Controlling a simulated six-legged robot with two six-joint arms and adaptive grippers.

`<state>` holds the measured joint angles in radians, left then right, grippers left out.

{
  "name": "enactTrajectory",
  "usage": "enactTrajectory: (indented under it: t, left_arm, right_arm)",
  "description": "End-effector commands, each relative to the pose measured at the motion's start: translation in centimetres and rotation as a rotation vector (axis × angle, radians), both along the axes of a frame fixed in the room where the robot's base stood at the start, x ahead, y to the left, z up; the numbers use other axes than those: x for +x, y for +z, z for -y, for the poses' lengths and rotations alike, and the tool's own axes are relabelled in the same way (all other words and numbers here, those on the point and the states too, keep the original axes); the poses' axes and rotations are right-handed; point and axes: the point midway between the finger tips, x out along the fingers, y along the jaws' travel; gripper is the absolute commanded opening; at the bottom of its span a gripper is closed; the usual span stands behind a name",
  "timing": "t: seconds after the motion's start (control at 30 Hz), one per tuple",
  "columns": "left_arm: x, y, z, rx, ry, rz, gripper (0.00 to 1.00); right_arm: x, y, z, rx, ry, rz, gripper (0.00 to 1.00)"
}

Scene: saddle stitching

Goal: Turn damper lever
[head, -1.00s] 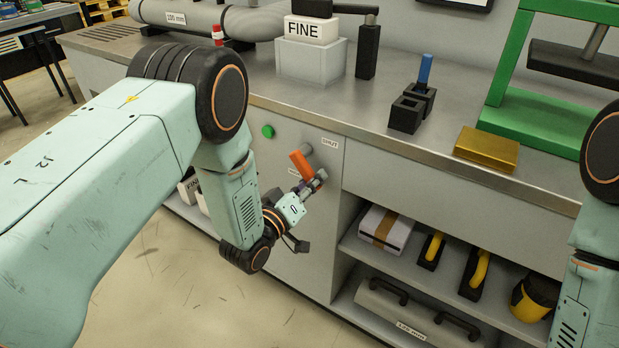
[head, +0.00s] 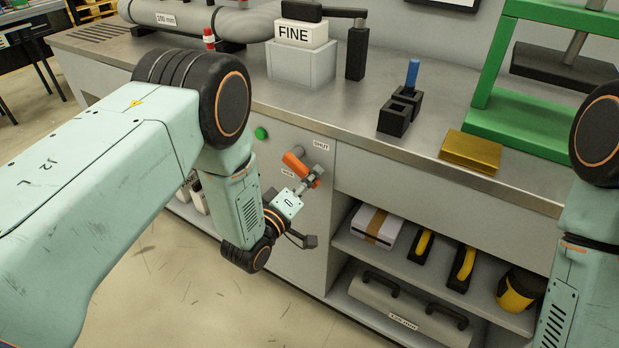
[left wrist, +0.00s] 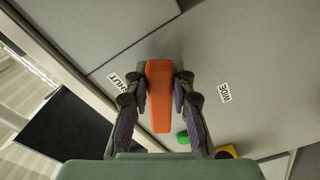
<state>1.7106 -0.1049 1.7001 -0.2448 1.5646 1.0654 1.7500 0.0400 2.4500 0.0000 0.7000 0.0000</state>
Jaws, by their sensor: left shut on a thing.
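The orange damper lever (head: 300,168) is on the grey cabinet front below the bench top. In the head view it slants down to the right. A SHUT label (head: 321,145) is above it to the right, and a WIDE label (head: 287,172) is below it to the left. My left gripper (head: 314,178) is shut on the lever's lower right part. In the left wrist view the lever (left wrist: 159,95) lies between the two fingers, with the SHUT label (left wrist: 120,82) on the left and the WIDE label (left wrist: 225,92) on the right. My right gripper is outside the views.
A green button (head: 261,133) is on the panel left of the lever. The steel bench edge (head: 400,146) runs above. The floor in front is clear.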

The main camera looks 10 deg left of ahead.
Motion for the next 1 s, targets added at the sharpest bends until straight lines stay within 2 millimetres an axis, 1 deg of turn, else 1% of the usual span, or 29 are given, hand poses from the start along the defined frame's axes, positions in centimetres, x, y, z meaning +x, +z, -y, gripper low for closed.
enactTrajectory:
  t: [0.13,0.17,0.43,0.77,0.87,1.0]
  left_arm:
    - [0.0,0.0,0.0,0.001,0.0,0.001,0.0]
    - [0.0,0.0,0.0,0.001,0.0,0.001,0.25]
    - [0.0,0.0,0.0,0.002,0.0,0.001,0.47]
    - [-0.2,0.0,-0.1,0.002,0.0,0.0,0.47]
    - [-1.1,-0.1,-0.5,0.002,0.001,-0.002,0.47]
    - [-3.5,-0.1,-1.4,0.001,0.002,-0.004,0.47]
  right_arm:
    - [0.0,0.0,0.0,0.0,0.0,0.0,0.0]
    - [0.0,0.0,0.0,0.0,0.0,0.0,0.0]
    - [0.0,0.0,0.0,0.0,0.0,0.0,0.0]
    - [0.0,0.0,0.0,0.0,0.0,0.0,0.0]
    - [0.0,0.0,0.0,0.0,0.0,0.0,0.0]
    - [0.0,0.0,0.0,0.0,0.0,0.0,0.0]
